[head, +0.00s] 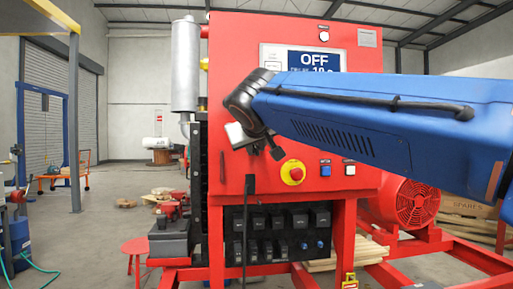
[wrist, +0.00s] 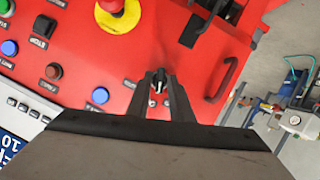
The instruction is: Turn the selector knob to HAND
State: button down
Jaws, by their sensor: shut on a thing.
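The selector knob (wrist: 157,86) is a small dark knob with a pale mark on the red panel in the wrist view. The two fingers of my gripper (wrist: 159,84) are on either side of it, shut on it. Which position its mark points to cannot be read. In the head view my gripper (head: 246,140) is against the left part of the red panel (head: 230,50), below the display (head: 311,58), which reads OFF. There the knob is hidden behind my gripper and blue arm.
A yellow-and-red emergency stop (head: 293,172) is right of and below my gripper. In the wrist view a dark handle (wrist: 222,80) is bolted near the panel edge. Open floor lies at left.

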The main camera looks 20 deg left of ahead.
jog(key=n+t, duration=0.1)
jog(key=n, duration=0.1)
jog(key=n+t+h, duration=0.1)
jog(key=n, duration=0.1)
jog(key=shift+s+a+f+h, duration=0.1)
jog(key=shift+a+f+h, duration=0.1)
jog(key=shift+h, duration=0.1)
dwell(0.5)
jog(key=c, duration=1.8)
grip_release()
jog(key=shift+c, duration=0.2)
jog(key=v, duration=1.7)
jog(key=shift+s, duration=0.25)
